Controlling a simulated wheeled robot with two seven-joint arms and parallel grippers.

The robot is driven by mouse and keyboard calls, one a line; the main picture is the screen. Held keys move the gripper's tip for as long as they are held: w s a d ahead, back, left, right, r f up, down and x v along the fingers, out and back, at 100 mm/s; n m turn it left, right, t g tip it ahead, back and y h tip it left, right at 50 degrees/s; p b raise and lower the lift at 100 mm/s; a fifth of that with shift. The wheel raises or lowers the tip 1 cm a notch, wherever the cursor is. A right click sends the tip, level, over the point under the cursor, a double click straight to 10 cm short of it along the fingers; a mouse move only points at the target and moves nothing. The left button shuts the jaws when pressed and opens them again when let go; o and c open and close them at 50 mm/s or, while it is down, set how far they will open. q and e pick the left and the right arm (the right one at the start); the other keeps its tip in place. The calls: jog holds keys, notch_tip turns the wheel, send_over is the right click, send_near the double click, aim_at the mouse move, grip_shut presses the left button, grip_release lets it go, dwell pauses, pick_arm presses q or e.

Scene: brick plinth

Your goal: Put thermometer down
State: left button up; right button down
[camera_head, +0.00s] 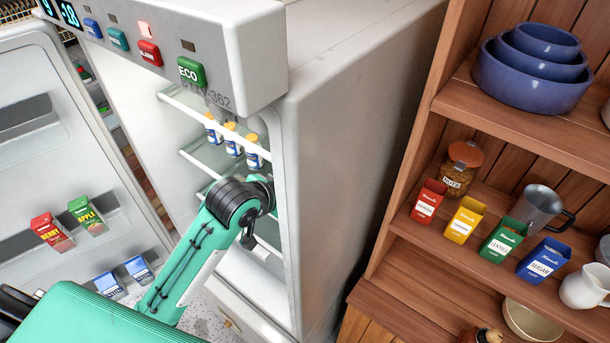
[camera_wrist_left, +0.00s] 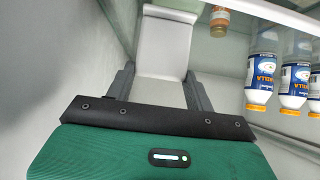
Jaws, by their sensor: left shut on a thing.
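My left gripper (camera_wrist_left: 160,78) is inside the open fridge (camera_head: 340,80). In the left wrist view its two dark fingers are shut on a pale grey, flat-faced thing with a bent edge, the thermometer (camera_wrist_left: 166,50). Its display does not show. In the head view my left arm reaches through the fridge opening, and its wrist hides the gripper and thermometer. I cannot tell whether the thermometer touches a surface. My right gripper is not in view.
Yellow-capped bottles (camera_head: 233,140) stand on a fridge shelf, right of the gripper and upside down in the wrist view (camera_wrist_left: 261,80). A small orange jar (camera_wrist_left: 220,20) is near the thermometer. The open door (camera_head: 40,110) holds cartons (camera_head: 88,215). Wooden shelves (camera_head: 500,120) stand right.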

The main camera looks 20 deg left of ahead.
pick_arm(q)
jog(key=shift+w+d, duration=0.15)
jog(key=shift+w, duration=0.2)
jog(key=w+p, duration=0.1)
jog(key=w, duration=0.1)
jog(key=w+d+p, duration=0.1)
jog(key=shift+w+d+r, duration=0.15)
jog(key=shift+w+d, duration=0.05)
jog(key=shift+w, duration=0.2)
jog(key=shift+f+p, duration=0.2)
jog(key=shift+p, duration=0.25)
jog(key=shift+f, duration=0.1)
jog(key=shift+s+a, duration=0.1)
jog(key=shift+f, duration=0.1)
jog(key=o, duration=1)
jog(key=shift+o, duration=0.2)
